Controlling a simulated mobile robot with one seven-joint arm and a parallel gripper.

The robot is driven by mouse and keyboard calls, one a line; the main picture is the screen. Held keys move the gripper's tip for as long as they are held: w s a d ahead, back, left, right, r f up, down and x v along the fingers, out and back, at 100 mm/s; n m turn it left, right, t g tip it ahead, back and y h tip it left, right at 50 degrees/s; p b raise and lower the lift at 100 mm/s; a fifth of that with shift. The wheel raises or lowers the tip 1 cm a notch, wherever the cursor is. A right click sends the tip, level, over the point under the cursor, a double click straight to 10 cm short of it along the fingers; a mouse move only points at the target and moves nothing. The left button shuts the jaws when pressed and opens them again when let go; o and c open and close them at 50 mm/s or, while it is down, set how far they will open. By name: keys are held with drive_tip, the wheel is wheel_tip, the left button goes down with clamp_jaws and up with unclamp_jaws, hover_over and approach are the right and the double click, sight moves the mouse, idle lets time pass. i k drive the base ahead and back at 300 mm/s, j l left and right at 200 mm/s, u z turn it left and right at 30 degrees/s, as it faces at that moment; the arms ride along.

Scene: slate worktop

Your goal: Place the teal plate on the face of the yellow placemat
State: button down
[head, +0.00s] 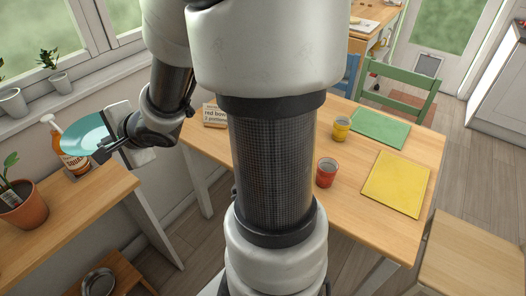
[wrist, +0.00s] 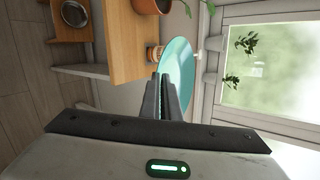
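The teal plate (head: 88,132) is held up in the air at the left in the head view. My gripper (head: 108,146) is shut on its edge. In the wrist view the plate (wrist: 180,72) stands out beyond the fingertips (wrist: 163,82), seen at a steep slant. The yellow placemat (head: 396,184) lies flat and bare on the right part of the wooden table, far to the right of my gripper.
The wooden table (head: 290,170) also bears a red mug (head: 326,172), a yellow mug (head: 341,129), a green placemat (head: 380,128) and a box (head: 214,115). My arm hides the table's middle.

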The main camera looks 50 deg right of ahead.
sight(398, 180)
drive_tip(key=k+z, duration=0.15)
drive_tip(key=z, duration=0.3)
drive_tip(key=k+l+z, duration=0.1)
drive_tip(key=z, duration=0.35)
drive_tip(key=k+l+z, duration=0.25)
drive_tip(key=l+z, duration=0.25)
drive_tip(key=k+l+z, duration=0.25)
drive_tip(key=i+l, duration=0.1)
